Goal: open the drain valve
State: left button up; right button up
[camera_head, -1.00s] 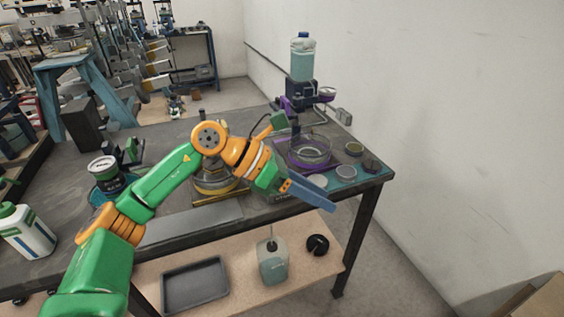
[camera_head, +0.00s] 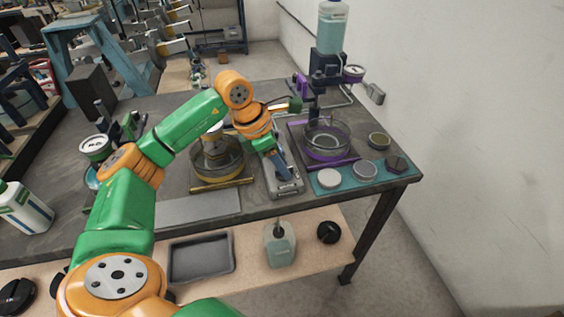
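My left gripper (camera_head: 282,170) points down over a grey metal base (camera_head: 287,188) on the bench, between two round glass dishes. A clear bottle of pale teal liquid (camera_head: 332,28) stands on a dark column (camera_head: 326,66) above the right glass dish (camera_head: 327,139). No drain valve is clearly identifiable. My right gripper is out of view.
The left glass dish (camera_head: 217,165) stands close beside my forearm. Small round lids (camera_head: 330,179) lie on a teal mat (camera_head: 396,179) at the bench's right end. A dark tray (camera_head: 201,257) and a jug (camera_head: 280,246) stand on the lower shelf.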

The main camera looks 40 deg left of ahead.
pick_arm(q)
jog(key=shift+s+r, duration=0.15)
jog(key=shift+s, duration=0.05)
grip_shut()
jog(key=shift+m, duration=0.4)
jog(key=shift+r+m+g+h+p, duration=0.1)
jog(key=shift+m+g+h+p, duration=0.2)
jog(key=shift+m+h+p, duration=0.45)
jog(key=m, duration=0.2)
jog(key=m+g, duration=0.1)
jog(key=m, duration=0.1)
jog(key=shift+w+p, duration=0.2)
jog(key=shift+p, duration=0.2)
jog(key=m+g, duration=0.1)
jog(key=m, duration=0.2)
jog(key=shift+w+a+m+g, duration=0.1)
jog(key=shift+m+g, duration=0.25)
jog(key=shift+g, duration=0.05)
jog(key=m+g, duration=0.1)
jog(key=m, duration=0.3)
jog(key=shift+w+m+g, duration=0.1)
jog(key=shift+m+g, duration=0.3)
jog(key=shift+m, duration=0.3)
